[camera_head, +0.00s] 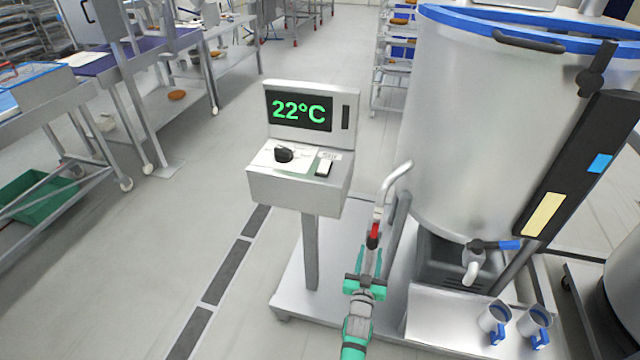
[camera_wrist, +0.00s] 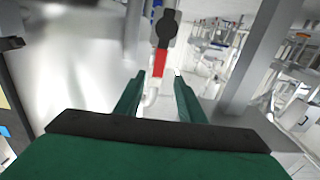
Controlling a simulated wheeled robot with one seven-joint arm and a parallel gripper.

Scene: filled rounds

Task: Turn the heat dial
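The heat dial (camera_head: 284,154) is a black knob on the sloped top of a grey control box (camera_head: 298,186). A screen (camera_head: 299,111) above it reads 22°C in green. My gripper (camera_head: 370,254) is low and to the right of the box, well apart from the dial. Its two green fingers are spread, and they also show apart in the wrist view (camera_wrist: 159,77). A red valve handle (camera_head: 374,236) lies just beyond the fingertips; it shows in the wrist view too (camera_wrist: 160,62). The dial cannot be made out in the wrist view.
A large steel tank (camera_head: 480,130) with a blue rim stands on the right. A bent pipe (camera_head: 394,180) rises close to my gripper. The box stands on a grey post (camera_head: 310,250). Two mugs (camera_head: 494,320) sit on a low shelf. Open floor lies to the left.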

